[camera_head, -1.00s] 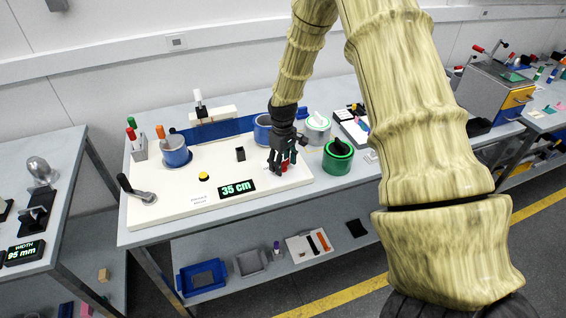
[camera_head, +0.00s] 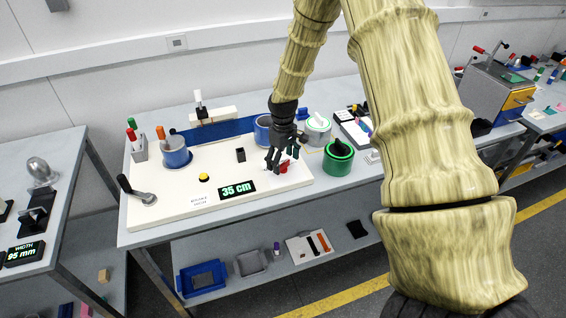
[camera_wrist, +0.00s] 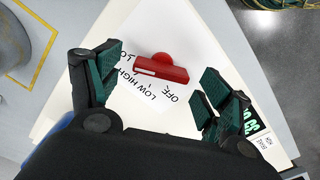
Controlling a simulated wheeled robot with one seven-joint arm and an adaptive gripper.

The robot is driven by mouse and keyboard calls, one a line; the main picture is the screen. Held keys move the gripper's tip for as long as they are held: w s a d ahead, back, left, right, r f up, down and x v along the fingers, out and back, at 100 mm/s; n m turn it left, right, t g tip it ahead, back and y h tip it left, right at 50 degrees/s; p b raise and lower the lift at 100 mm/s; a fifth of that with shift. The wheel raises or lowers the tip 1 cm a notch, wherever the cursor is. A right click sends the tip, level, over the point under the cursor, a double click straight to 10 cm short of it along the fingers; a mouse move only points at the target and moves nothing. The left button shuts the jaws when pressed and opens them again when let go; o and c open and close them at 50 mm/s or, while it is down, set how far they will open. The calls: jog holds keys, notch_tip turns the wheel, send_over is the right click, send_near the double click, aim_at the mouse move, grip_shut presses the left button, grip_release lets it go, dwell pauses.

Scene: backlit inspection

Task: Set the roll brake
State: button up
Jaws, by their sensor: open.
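The red brake knob (camera_head: 283,167) sits at the right end of the white machine panel (camera_head: 225,185). In the wrist view, the knob (camera_wrist: 162,68) is a red bar on a round base, with a white mark near the bar's left end. Printed words OFF, LOW, HIGH and a partly hidden one starting LO surround it. My gripper (camera_head: 277,163) is over the knob; in the wrist view its open fingers (camera_wrist: 160,78) stand either side of the knob, apart from it. A front label (camera_head: 200,200) seems to read BRAKE HIGH, but it is small.
A green round container (camera_head: 338,158) stands close right of my gripper. Blue cups stand behind.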

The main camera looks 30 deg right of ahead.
notch_tip(320, 180, up, 11)
jog(key=shift+f, duration=0.15)
dwell(0.8)
